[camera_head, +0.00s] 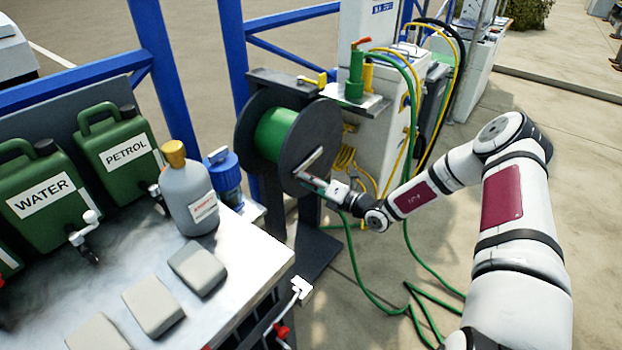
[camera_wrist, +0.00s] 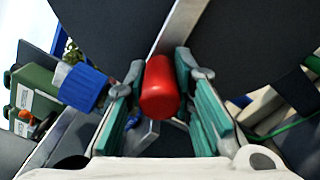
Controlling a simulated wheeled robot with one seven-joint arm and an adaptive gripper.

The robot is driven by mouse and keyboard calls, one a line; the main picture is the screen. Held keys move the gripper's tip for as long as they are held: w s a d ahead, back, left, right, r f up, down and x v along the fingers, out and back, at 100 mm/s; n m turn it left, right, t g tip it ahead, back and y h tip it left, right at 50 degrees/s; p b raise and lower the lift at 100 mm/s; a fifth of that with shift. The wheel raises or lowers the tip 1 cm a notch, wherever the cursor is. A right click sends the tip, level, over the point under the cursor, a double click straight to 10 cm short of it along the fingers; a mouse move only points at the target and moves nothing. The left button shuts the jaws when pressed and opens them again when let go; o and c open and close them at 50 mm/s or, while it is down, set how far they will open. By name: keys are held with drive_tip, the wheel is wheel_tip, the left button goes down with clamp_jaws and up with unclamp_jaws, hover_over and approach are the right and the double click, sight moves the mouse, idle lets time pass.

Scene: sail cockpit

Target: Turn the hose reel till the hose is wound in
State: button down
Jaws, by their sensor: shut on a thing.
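The hose reel (camera_head: 313,140) stands on a dark post, with dark round side plates and a green drum (camera_head: 274,134) between them. In the head view my gripper (camera_head: 333,190) is at the lower right of the near plate and largely hides the handle. Green hose (camera_head: 375,300) hangs below and lies in loops on the ground.
A bench (camera_head: 245,262) at the left holds a grey bottle (camera_head: 188,197), green water (camera_head: 42,190) and petrol (camera_head: 118,152) cans and grey blocks. A white cabinet (camera_head: 372,125) with yellow and green hoses stands behind the reel. Blue posts (camera_head: 236,60) rise behind.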

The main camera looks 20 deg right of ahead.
sight(307, 130)
drive_tip(key=r+m+p, duration=0.1)
drive_tip(key=r+m, duration=0.1)
drive_tip(key=r+m+p, duration=0.2)
drive_tip(key=r+m, duration=0.1)
drive_tip(key=shift+w+d+r+m, duration=0.15)
drive_tip(key=shift+d+r+m, duration=0.1)
drive_tip(key=shift+r+m, duration=0.1)
drive_tip(key=r+m, duration=0.1)
drive_tip(key=w+d+r+m+p, duration=0.1)
drive_tip(key=m, duration=0.1)
drive_tip(key=d+r+m, duration=0.1)
drive_tip(key=r+m, duration=0.1)
drive_tip(key=shift+w+d+r, duration=0.1)
drive_tip(key=shift+w+d, duration=0.1)
drive_tip(key=shift+w, duration=0.2)
drive_tip(key=shift+w+d+r+m, duration=0.45)
drive_tip(key=shift+d+r+m, duration=0.15)
drive_tip(key=shift+m, duration=0.55)
drive_tip(key=shift+w+d+r, duration=0.3)
drive_tip(key=shift+w+d, duration=0.1)
drive_tip(key=shift+d, duration=0.1)
drive_tip(key=c, duration=1.4)
unclamp_jaws()
drive_tip(key=shift+o, duration=0.2)
drive_tip(key=v, duration=1.2)
